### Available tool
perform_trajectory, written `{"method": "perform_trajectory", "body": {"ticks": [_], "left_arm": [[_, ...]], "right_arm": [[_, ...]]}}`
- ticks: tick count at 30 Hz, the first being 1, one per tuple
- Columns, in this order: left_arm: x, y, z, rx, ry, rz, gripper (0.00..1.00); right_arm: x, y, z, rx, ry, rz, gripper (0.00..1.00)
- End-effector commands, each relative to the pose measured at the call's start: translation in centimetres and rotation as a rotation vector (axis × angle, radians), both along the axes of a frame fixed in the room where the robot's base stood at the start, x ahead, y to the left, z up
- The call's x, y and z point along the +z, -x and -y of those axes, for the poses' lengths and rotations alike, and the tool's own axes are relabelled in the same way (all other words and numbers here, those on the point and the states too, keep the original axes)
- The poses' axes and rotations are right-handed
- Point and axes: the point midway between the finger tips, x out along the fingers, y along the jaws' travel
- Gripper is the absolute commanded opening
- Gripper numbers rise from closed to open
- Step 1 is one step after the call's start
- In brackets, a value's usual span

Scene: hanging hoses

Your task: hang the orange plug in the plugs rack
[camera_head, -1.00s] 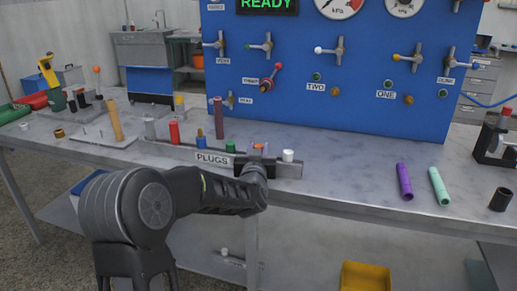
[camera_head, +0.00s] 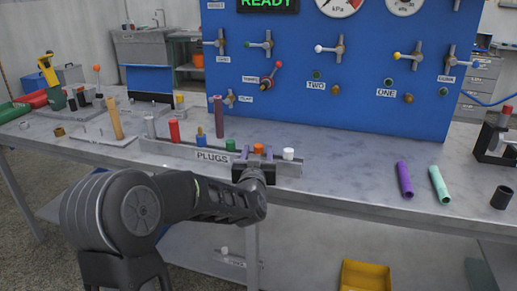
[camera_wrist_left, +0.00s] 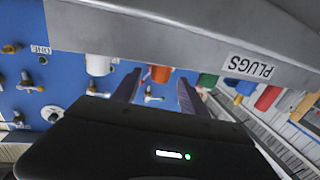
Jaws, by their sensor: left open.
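The orange plug (camera_head: 258,149) sits in the plugs rack (camera_head: 185,151), between the green plug (camera_head: 230,146) and the white plug (camera_head: 288,154). My left gripper (camera_head: 256,154) is open at the front of the rack, one finger on each side of the orange plug, with gaps beside it. In the left wrist view the orange plug (camera_wrist_left: 161,73) shows between and beyond the two fingertips (camera_wrist_left: 158,88), partly hidden by the rack's grey bar (camera_wrist_left: 170,38). My right gripper is not in view.
A blue panel (camera_head: 330,85) with valves and gauges stands behind the rack. A purple tube (camera_head: 404,180) and a mint tube (camera_head: 439,186) lie at the right on the grey table. A dark ring (camera_head: 501,198) stands near the right edge. The table between rack and purple tube is clear.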

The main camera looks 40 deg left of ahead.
Motion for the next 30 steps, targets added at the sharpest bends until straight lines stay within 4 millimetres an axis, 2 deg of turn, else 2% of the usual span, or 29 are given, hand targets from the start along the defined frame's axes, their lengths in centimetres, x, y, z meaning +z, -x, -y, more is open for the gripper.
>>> {"method": "perform_trajectory", "body": {"ticks": [3, 9, 30], "left_arm": [[0.1, 1.8, 1.1, 0.0, 0.0, 0.002, 0.51], [0.1, 3.7, 2.2, 0.0, -0.001, 0.002, 0.51], [0.0, 3.9, 2.4, 0.0, -0.001, 0.001, 0.51]], "right_arm": [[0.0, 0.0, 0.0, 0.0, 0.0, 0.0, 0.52], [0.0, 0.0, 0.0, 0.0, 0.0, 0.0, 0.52], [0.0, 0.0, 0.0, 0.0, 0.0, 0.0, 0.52]]}}
